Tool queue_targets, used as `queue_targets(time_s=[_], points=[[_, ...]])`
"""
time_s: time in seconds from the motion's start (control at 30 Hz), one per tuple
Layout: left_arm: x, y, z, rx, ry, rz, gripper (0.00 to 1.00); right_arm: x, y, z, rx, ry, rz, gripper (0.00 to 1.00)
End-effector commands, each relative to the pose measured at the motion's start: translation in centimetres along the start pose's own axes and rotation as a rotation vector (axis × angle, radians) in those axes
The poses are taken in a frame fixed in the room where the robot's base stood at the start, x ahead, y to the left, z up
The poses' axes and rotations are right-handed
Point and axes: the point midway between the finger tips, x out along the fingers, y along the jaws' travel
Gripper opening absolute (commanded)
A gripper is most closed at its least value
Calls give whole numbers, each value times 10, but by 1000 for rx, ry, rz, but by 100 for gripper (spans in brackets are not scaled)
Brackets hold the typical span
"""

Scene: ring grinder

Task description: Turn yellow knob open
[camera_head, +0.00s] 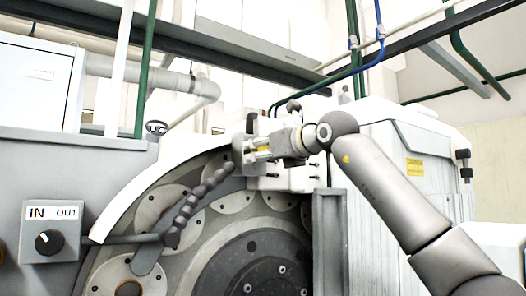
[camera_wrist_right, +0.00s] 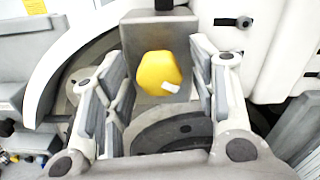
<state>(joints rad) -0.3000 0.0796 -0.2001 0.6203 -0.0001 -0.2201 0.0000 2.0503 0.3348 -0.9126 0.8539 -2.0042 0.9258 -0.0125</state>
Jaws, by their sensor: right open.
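The yellow knob (camera_wrist_right: 158,73) is in the middle of the right wrist view, on the front of a grey block (camera_wrist_right: 150,28). It has a short white mark at its lower right. My right gripper (camera_wrist_right: 157,82) is open, with one finger on each side of the knob and a visible gap on both sides. In the head view my right gripper (camera_head: 262,148) is at the white housing at the top of the grinder, and its fingers mostly hide the knob there. My left gripper is in neither view.
The grinder's wheel (camera_head: 255,270) and a jointed dark hose (camera_head: 198,200) lie below and left of my right gripper. A grey panel with an IN/OUT dial (camera_head: 49,241) stands at the left. A white cabinet (camera_head: 405,150) is behind my right arm.

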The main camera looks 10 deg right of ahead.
Motion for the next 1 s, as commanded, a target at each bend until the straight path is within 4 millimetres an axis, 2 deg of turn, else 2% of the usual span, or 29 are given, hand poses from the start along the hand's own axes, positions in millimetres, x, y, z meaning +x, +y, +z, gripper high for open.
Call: queue_targets(time_s=[0.37,0.57,1.0], points=[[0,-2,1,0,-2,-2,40,-10,-2,3,-1,-6,-1,53],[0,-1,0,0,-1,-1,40,-33,-2,1,-2,-5,-3,53],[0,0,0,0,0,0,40,-102,-1,1,-1,-3,-1,53]])
